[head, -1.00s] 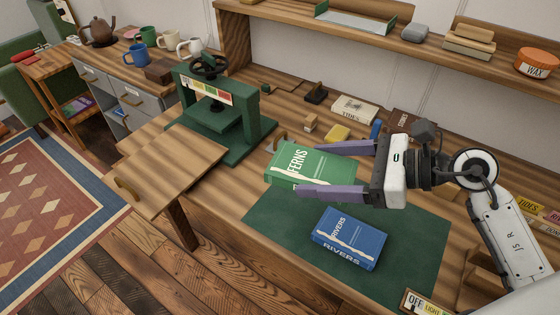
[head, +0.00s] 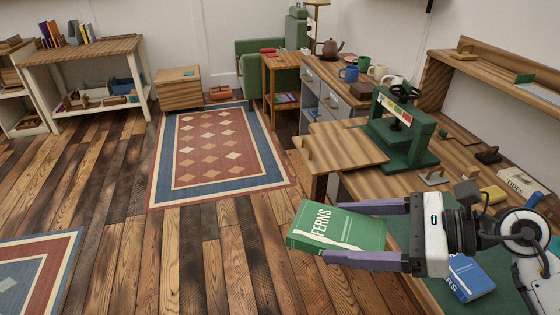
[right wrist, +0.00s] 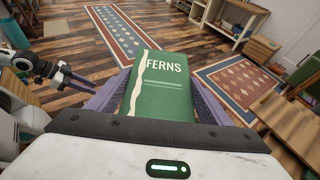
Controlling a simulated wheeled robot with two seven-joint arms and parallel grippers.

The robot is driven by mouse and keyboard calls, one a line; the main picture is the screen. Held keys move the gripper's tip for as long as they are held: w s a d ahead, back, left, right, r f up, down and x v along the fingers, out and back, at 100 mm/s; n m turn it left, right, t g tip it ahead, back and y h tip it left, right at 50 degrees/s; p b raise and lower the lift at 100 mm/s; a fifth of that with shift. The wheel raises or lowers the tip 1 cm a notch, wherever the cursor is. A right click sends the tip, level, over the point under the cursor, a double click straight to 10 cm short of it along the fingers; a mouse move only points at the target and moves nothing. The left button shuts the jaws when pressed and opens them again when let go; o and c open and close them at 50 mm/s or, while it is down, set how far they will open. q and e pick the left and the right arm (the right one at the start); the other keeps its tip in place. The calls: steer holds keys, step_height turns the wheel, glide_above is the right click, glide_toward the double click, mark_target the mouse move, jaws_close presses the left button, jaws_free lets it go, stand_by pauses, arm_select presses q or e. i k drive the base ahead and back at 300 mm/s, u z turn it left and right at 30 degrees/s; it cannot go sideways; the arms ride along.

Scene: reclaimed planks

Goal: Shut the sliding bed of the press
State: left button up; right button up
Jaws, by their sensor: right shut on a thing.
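The green press (head: 405,135) stands on the bench with its dark handwheel on top. Its sliding bed, a wooden board (head: 345,147), is drawn out to the left past the bench end, with a handle (head: 307,148) on its outer edge. My right gripper (head: 350,230) is shut on the green FERNS book (head: 330,226), held in front of the bed and apart from it. The book fills the middle of the right wrist view (right wrist: 160,85). My left gripper (right wrist: 78,78) shows small at the left of that view; its opening is unclear.
A blue book (head: 468,278) lies on the green mat on the bench at lower right. A patterned rug (head: 215,150) and open plank floor lie to the left.

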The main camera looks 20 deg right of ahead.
mark_target(348, 146)
steer(key=z, duration=0.2)
steer(key=k, duration=0.2)
steer(key=u, duration=0.35)
steer(key=i, duration=1.7)
steer(key=z, duration=1.2)
steer(key=i, duration=0.35)
steer(key=z, duration=0.2)
